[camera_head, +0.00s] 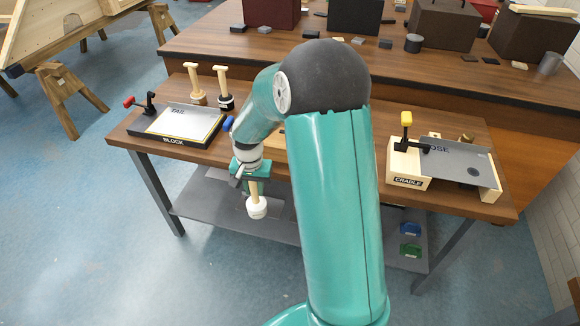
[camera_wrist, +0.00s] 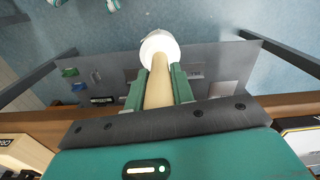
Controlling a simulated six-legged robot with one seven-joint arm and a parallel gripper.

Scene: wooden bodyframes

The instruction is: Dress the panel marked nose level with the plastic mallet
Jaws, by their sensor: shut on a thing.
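My gripper (camera_head: 252,178) is shut on the handle of a mallet (camera_head: 256,208) with a pale wooden handle and a white head. The mallet hangs head down in front of the bench's near edge, left of centre. In the wrist view the handle lies between the green fingers (camera_wrist: 163,88) and the white head (camera_wrist: 160,47) points away. The grey panel marked NOSE (camera_head: 455,163), its first letter partly covered, lies on the pale wooden cradle (camera_head: 407,166) at the bench's right end. A dark round spot shows on it. A yellow-handled clamp (camera_head: 406,130) stands at its left side.
The TAIL panel (camera_head: 185,122) lies on a dark block (camera_head: 165,142) at the bench's left, beside a red-handled clamp (camera_head: 140,103). Two wooden-handled tools (camera_head: 196,90) stand behind it. A grey lower shelf (camera_head: 215,203) lies under the bench. My arm hides the bench's middle.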

